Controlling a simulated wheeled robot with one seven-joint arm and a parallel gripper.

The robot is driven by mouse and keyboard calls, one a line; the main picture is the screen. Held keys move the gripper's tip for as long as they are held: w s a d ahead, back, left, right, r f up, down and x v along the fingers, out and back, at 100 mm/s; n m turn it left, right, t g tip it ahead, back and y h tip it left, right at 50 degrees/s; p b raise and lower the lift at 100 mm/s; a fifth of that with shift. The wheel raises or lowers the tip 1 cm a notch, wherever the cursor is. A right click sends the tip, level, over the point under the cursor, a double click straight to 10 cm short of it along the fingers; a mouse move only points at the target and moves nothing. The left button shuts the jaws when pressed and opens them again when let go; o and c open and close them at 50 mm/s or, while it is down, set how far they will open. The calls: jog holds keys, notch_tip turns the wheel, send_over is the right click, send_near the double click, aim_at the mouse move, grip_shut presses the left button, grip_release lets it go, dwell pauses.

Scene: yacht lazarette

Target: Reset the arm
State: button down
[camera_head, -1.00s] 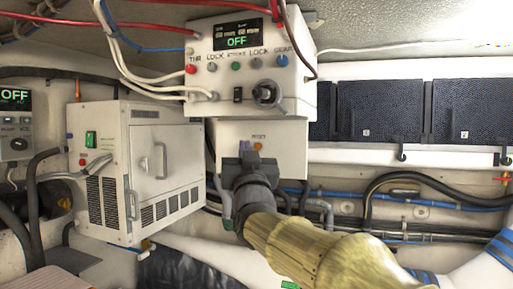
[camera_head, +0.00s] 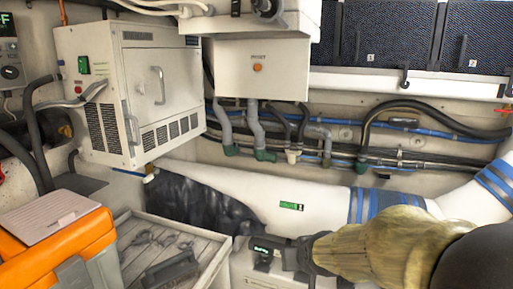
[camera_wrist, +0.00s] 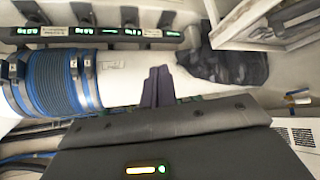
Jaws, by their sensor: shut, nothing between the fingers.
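My gripper (camera_head: 243,244) is low in the middle of the head view, at the end of my arm, which reaches in from the lower right. It points left, in front of the white duct and close to the right edge of the open drawer. In the wrist view its dark fingers (camera_wrist: 158,86) are together with nothing between them. The white duct (camera_wrist: 125,80) fills the space behind the fingers there. My gripper is well below the white box with the orange button (camera_head: 257,67) and apart from it.
A white cabinet (camera_head: 160,90) stands at the left. An orange toolbox (camera_head: 70,245) and a drawer of tools (camera_head: 130,228) are at the lower left. A black bag (camera_head: 195,200) lies behind the drawer. Hoses and pipes (camera_head: 430,160) run along the back wall.

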jog(key=s+d+f+g, duration=0.2)
jog(key=s+f+g, duration=0.1)
jog(key=s+f, duration=0.2)
jog(key=s+d+f+m+g+h, duration=0.1)
jog(key=s+d+f+g, duration=0.2)
jog(key=s, duration=0.7)
jog(key=shift+s+x, duration=0.2)
jog(key=shift+x, duration=0.75)
jog(key=w+r+n+t+p, duration=0.2)
jog(key=w+r+n+t, duration=0.2)
jog(key=w+r, duration=0.6)
jog(key=w+r+n+t+p, duration=0.1)
jog(key=w+r+n+t, duration=0.35)
jog(key=w+r, duration=0.6)
jog(key=a+r+n+t+y+p, duration=0.1)
jog(key=a+r+n, duration=0.3)
jog(key=r, duration=0.7)
jog(key=s+a+r+n+t+y+p, duration=0.1)
jog(key=a+r+n+t+y, duration=0.1)
jog(key=r, duration=0.9)
jog(key=s+a+r+n+t+y+p, duration=0.1)
jog(key=a+r+n+y, duration=0.3)
jog(key=r+n, duration=0.4)
notch_tip(320, 180, up, 3)
jog(key=shift+s+a+f+t+y+p, duration=0.1)
jog(key=shift+s+a+t+y+p, duration=0.2)
jog(key=shift+a+t+p, duration=0.35)
jog(key=shift+w+a, duration=0.1)
jog(key=shift+a, duration=0.05)
